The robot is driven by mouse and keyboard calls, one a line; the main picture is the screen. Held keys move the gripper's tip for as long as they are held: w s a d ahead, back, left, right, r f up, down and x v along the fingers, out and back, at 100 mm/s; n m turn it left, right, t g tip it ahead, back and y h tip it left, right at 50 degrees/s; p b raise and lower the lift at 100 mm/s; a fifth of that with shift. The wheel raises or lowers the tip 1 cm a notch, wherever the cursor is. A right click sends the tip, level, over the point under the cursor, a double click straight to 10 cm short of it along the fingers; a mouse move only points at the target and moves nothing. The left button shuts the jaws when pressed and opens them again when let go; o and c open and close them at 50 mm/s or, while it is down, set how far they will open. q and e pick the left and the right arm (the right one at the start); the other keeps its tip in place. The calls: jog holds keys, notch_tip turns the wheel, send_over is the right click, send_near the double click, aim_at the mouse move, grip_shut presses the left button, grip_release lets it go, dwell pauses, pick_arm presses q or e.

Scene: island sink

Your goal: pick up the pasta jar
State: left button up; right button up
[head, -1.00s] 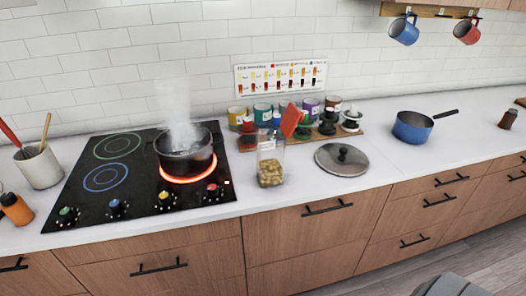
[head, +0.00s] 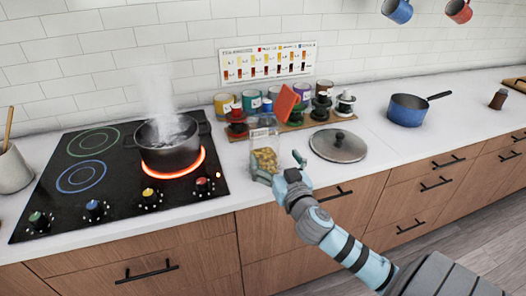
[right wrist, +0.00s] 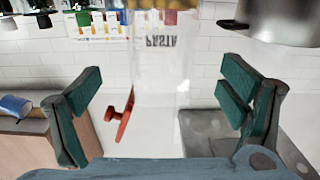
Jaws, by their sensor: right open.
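The pasta jar (head: 264,158) is a clear upright jar with yellow pasta in its lower part. It stands on the white counter just right of the stove. In the right wrist view the clear jar (right wrist: 160,60), with the word PASTA upside down, shows between the two fingers with a gap on each side. My right gripper (head: 277,168) is open at the jar's near side and hides part of its base. Its green-grey finger pads also show in the right wrist view (right wrist: 162,100). My left gripper is not in view.
A steaming dark pot (head: 170,142) sits on a glowing burner left of the jar. A lid (head: 337,146) lies close on the right. Behind stand several coloured cans and a red-orange flat object (head: 289,101). A blue pan (head: 407,112) stands farther right, with clear counter around it.

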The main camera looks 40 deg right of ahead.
aim_at(264, 143)
jog(key=x, duration=0.8)
jog(key=shift+w+f+p, duration=0.2)
jog(key=shift+w+p, duration=0.1)
jog(key=shift+w+d+f, duration=0.1)
jog(key=shift+w, duration=0.2)
jog(key=shift+s, duration=0.1)
jog(key=c, duration=1.8)
